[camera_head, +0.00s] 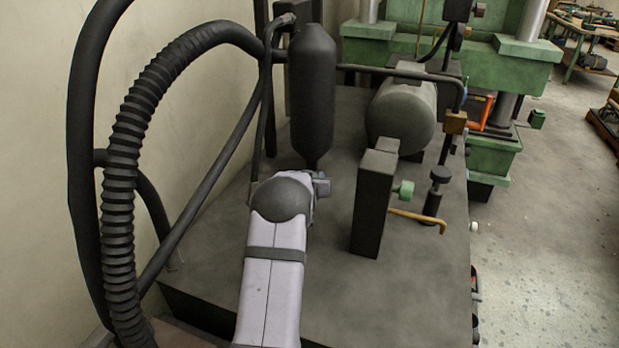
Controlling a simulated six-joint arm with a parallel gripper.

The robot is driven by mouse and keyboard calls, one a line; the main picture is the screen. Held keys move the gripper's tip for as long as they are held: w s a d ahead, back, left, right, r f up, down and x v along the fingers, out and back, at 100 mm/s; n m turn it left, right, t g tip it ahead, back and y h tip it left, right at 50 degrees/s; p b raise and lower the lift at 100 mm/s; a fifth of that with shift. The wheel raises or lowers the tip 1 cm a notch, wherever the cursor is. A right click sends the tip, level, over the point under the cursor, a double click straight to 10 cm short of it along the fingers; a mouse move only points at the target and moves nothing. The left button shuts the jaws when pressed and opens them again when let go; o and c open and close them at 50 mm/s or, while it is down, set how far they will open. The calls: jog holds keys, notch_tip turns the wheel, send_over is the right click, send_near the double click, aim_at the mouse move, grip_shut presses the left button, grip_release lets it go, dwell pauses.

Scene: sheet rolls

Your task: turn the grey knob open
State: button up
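A dark grey round knob (440,174) sits on top of a short post at the right part of the bench, behind a bent brass-coloured rod (418,217). It is the closest match to the grey knob, but I cannot tell how far it is turned. A green knob (404,189) is on the right side of a dark upright block (371,205), left of the grey one. My arm reaches up from the bottom, left of the block and apart from it. My gripper's fingers do not show; the arm's rounded dark joint may hide them.
The dark bench (335,285) has free room at front right. A dark upright cylinder (312,95) and a lying grey tank (402,115) stand behind. A ribbed black hose (121,190) and pipes crowd the left. Green machinery (470,65) is beyond the bench.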

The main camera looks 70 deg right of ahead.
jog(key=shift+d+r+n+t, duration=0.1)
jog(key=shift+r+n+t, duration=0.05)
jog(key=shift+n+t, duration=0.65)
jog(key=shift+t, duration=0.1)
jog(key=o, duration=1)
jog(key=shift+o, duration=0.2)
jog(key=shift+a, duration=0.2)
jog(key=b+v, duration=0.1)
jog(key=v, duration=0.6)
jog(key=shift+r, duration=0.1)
